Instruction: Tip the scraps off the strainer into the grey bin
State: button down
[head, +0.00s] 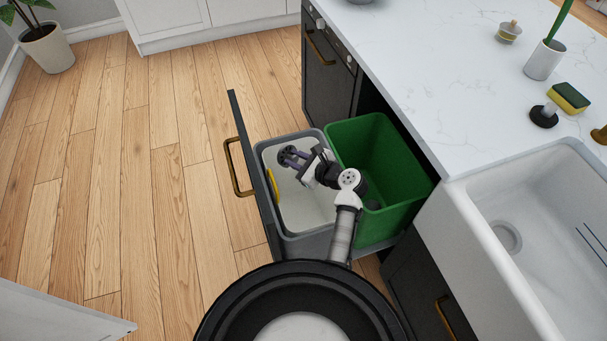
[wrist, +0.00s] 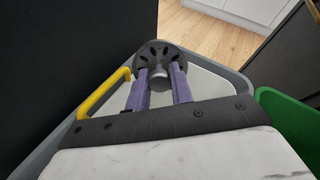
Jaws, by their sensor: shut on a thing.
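My gripper (head: 301,161) has purple fingers and is shut on the strainer (head: 286,154), a dark round disc with slots. In the wrist view the strainer (wrist: 157,58) stands beyond the fingertips, with its pale central knob between them. The disc looks tilted on edge, over the opening of the grey bin (head: 308,243). The grey bin's rim also shows in the wrist view (wrist: 233,78). I cannot make out scraps on the strainer, and its far side is hidden. The pale bin floor shows below it, partly covered by my arm.
A green bin (head: 375,135) stands right beside the grey bin in the pulled-out drawer (head: 250,165). A yellow curved piece (head: 272,187) is at the grey bin's left side. The counter (head: 440,80) and white sink (head: 530,230) lie to the right. Wood floor is clear at left.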

jog(key=shift+s+d+t+y+b, duration=0.5)
jog(key=shift+t+y+b, duration=0.2)
jog(key=shift+b, duration=0.5)
jog(key=shift+t+y+b, duration=0.6)
jog(key=shift+y+b, duration=0.1)
jog(key=shift+b, duration=0.6)
jog(key=shift+d+r+t+y+b, duration=0.15)
jog(key=shift+r+t+y+b, duration=0.5)
jog(key=shift+r+b, duration=0.25)
jog(key=shift+r, duration=0.3)
jog(key=shift+r+y, duration=0.2)
jog(key=shift+y, duration=0.05)
jog(key=shift+s+r+t+y+b, duration=0.1)
jog(key=shift+r+t+y+b, duration=0.35)
jog(key=shift+r, duration=0.5)
dwell(0.5)
